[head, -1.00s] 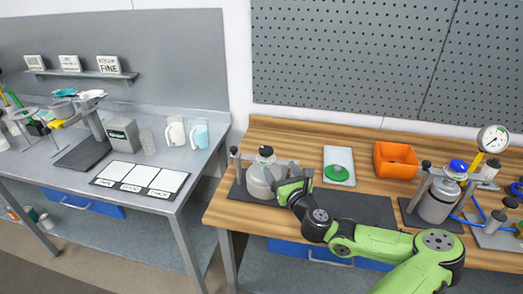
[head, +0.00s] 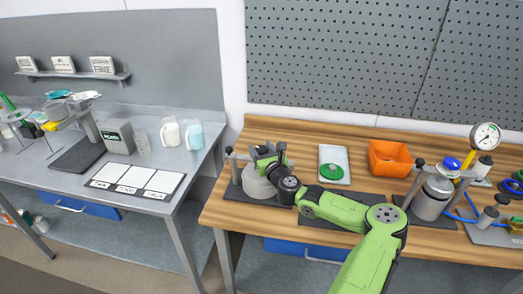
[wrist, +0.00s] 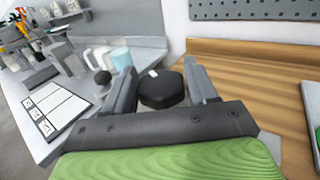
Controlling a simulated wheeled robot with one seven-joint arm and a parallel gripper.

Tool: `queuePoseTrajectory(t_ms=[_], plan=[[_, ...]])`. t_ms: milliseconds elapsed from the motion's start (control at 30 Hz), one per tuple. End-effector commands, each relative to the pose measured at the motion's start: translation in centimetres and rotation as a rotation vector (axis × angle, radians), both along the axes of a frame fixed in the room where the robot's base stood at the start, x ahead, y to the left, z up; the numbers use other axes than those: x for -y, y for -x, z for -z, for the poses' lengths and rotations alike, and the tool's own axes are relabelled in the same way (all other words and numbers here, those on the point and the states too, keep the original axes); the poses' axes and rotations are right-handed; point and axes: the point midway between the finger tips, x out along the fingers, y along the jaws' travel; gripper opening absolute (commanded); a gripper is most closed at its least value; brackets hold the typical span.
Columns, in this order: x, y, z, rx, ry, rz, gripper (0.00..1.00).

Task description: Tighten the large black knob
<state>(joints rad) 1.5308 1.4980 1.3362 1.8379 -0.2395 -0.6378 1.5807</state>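The large black knob (wrist: 163,90) has a white mark on top and shows between my gripper's two fingers in the wrist view. In the head view my gripper (head: 267,154) is over the grey drum (head: 256,186) at the left of the wooden bench, and it hides the knob there. In the wrist view my gripper (wrist: 160,68) has its fingers spread, one on each side of the knob. Contact with the knob cannot be made out. A smaller black knob (wrist: 102,77) on a post stands left of the fingers; it also shows in the head view (head: 229,150).
A white tray with a green disc (head: 332,171), an orange bin (head: 392,158) and a second drum with a blue knob (head: 434,196) stand to the right. A pressure gauge (head: 485,135) is at the far right. A grey table (head: 95,215) stands to the left, across a gap.

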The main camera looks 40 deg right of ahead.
Motion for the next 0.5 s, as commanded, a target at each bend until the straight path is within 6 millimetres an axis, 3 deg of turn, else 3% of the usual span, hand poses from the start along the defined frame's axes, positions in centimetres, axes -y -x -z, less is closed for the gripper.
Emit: queuePoseTrajectory(t_ms=[33, 167, 500], plan=[[0.02, 0.02, -0.01, 0.0, 0.0, 0.001, 0.47], [0.02, 0.03, -0.01, 0.0, 0.001, 0.001, 0.27], [-0.06, -0.01, -0.1, -0.001, 0.001, 0.05, 0.26]])
